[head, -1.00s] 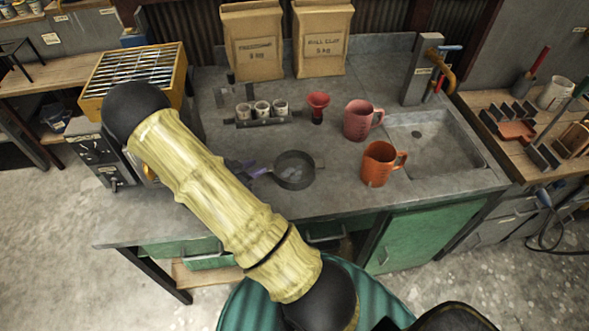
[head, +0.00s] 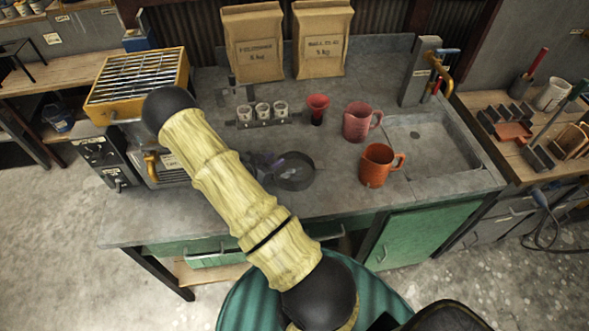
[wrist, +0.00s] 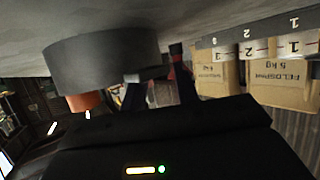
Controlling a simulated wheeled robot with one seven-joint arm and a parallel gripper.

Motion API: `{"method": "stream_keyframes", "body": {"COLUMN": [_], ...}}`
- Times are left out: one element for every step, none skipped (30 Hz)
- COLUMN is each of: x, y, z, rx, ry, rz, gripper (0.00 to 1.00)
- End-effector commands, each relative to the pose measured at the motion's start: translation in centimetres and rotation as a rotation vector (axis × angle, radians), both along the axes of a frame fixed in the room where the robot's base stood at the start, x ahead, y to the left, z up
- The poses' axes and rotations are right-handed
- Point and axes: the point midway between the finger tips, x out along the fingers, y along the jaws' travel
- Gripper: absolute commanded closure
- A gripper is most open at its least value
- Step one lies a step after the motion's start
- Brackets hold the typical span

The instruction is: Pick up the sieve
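The sieve (head: 296,173) is a dark, round, shallow pan on the grey counter, left of the orange mug, in the head view. In the wrist view, which is upside down, it is a large dark drum (wrist: 100,60) against the counter. My gripper (head: 270,162) is partly hidden behind my forearm, at the sieve's left edge. In the wrist view my gripper's two dark fingers (wrist: 158,85) stand apart beside the sieve, with a short part near its rim between or behind them. I cannot tell whether they touch it.
An orange mug (head: 376,166) and a pink mug (head: 357,122) stand right of the sieve, before the sink (head: 440,150). A red funnel (head: 317,106) and a rack of small cups (head: 262,111) are behind. Paper bags (head: 254,45) stand at the back; a grill (head: 137,78) is at left.

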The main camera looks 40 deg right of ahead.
Motion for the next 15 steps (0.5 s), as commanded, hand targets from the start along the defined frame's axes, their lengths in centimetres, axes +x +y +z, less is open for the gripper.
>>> {"method": "stream_keyframes", "body": {"x": [0.04, 0.06, 0.11, 0.15, 0.18, 0.20, 0.20, 0.20, 0.20, 0.19, 0.19, 0.19, 0.19, 0.19, 0.18], "y": [-0.61, -0.85, -1.06, -1.13, -1.17, -1.16, -1.16, -1.15, -1.15, -1.14, -1.14, -1.14, -1.14, -1.13, -1.13], "z": [-0.11, -0.25, -0.39, -0.45, -0.49, -0.52, -0.54, -0.54, -0.54, -0.53, -0.53, -0.53, -0.53, -0.53, -0.53], "rx": [0.000, 0.000, 0.000, 0.000, 0.000, 0.000, 0.000, 0.000, 0.000, 0.000, 0.000, 0.000, 0.000, 0.000, 0.000], "ry": [0.001, 0.001, 0.000, -0.001, -0.001, -0.001, -0.001, -0.001, -0.001, -0.001, -0.001, -0.001, -0.001, -0.001, -0.001], "rz": [-0.002, -0.002, -0.001, 0.000, 0.001, 0.001, 0.001, 0.001, 0.001, 0.001, 0.001, 0.001, 0.001, 0.001, 0.001], "gripper": [0.70, 0.70, 0.70, 0.70, 0.70, 0.70, 0.70, 0.70, 0.70, 0.70, 0.70, 0.70, 0.70, 0.70, 0.70]}}
